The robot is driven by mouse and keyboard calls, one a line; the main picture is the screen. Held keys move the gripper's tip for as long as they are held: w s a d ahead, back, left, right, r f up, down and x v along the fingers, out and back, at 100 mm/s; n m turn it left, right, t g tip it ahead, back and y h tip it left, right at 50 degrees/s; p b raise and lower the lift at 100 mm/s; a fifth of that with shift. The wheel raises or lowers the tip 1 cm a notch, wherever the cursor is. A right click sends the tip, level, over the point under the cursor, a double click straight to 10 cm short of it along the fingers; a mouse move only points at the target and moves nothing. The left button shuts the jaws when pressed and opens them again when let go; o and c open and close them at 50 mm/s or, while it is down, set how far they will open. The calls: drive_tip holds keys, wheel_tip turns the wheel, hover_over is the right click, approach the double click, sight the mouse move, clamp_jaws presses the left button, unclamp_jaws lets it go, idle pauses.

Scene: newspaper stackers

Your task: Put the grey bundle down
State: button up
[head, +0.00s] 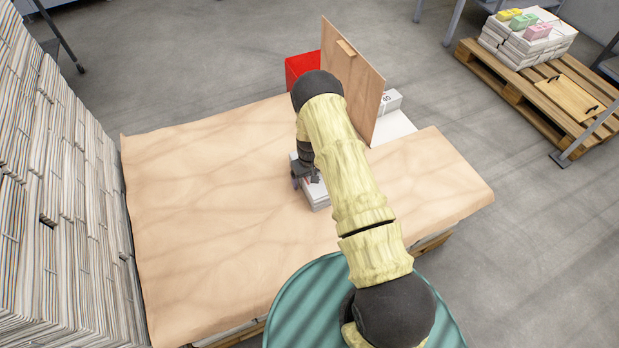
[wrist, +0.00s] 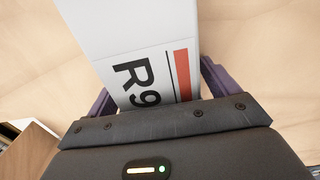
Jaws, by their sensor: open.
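The grey bundle (head: 318,197) is a pale block on the brown sheet (head: 215,190), near the middle of the covered pallet. My arm hides much of it in the head view. My gripper (head: 307,181) is over the bundle. In the wrist view the bundle (wrist: 150,50) shows a label with "R9" and an orange-red stripe. There the purple fingers of my gripper (wrist: 158,95) stand on either side of the bundle and are open. The bundle appears to rest on the sheet; its underside is hidden.
An upright brown board (head: 350,75) stands behind the gripper, with a red box (head: 302,66) and a pale block (head: 392,101) beside it. Tall newspaper stacks (head: 55,190) line the left. The sheet's left part is bare. A wooden pallet (head: 520,92) stands back right.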

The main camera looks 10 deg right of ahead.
drive_tip(key=shift+w, duration=0.1)
clamp_jaws()
drive_tip(key=shift+r, duration=0.1)
wheel_tip(320, 180, up, 10)
drive_tip(key=shift+f, duration=0.1)
idle(0.6)
idle(0.4)
